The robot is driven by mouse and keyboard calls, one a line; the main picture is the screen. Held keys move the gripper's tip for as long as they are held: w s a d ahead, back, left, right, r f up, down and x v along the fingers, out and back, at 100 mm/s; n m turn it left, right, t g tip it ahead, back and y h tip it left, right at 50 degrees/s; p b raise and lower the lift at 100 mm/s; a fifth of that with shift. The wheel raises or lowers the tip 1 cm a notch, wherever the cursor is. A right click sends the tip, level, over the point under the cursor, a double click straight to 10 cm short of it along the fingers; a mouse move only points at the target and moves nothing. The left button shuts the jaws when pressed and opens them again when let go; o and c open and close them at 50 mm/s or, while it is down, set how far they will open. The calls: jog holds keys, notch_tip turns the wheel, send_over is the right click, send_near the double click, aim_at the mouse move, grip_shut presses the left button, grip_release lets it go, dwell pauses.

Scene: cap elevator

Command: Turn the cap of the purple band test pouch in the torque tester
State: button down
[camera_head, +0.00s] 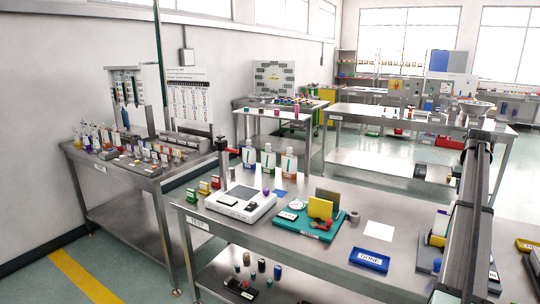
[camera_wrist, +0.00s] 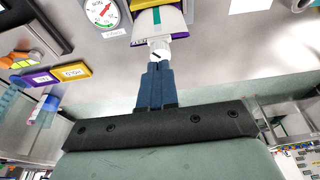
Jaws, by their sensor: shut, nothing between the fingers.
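A round dial gauge (camera_wrist: 101,12) with a red arc stands left of the pouch. The rest of the tester is out of frame. I cannot make out my fingertips in the head view.
In the wrist view a yellow plate (camera_wrist: 73,72) and a purple plate (camera_wrist: 40,78) lie left of the fingers. The head view shows a blue DONE tray (camera_head: 369,260), a white scale (camera_head: 240,204) and several banded pouches (camera_head: 268,160) on the bench. My arm covers the right side.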

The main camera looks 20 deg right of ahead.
notch_tip(320, 180, down, 6)
jog(key=shift+s, duration=0.25)
dwell(1.0)
jog(key=shift+w+d, duration=0.4)
jog(key=shift+w, duration=0.05)
dwell(1.3)
jog(key=shift+w+a, duration=0.1)
dwell(0.5)
jog(key=shift+a, duration=0.1)
jog(key=shift+s+a, duration=0.2)
jog(key=shift+s, duration=0.1)
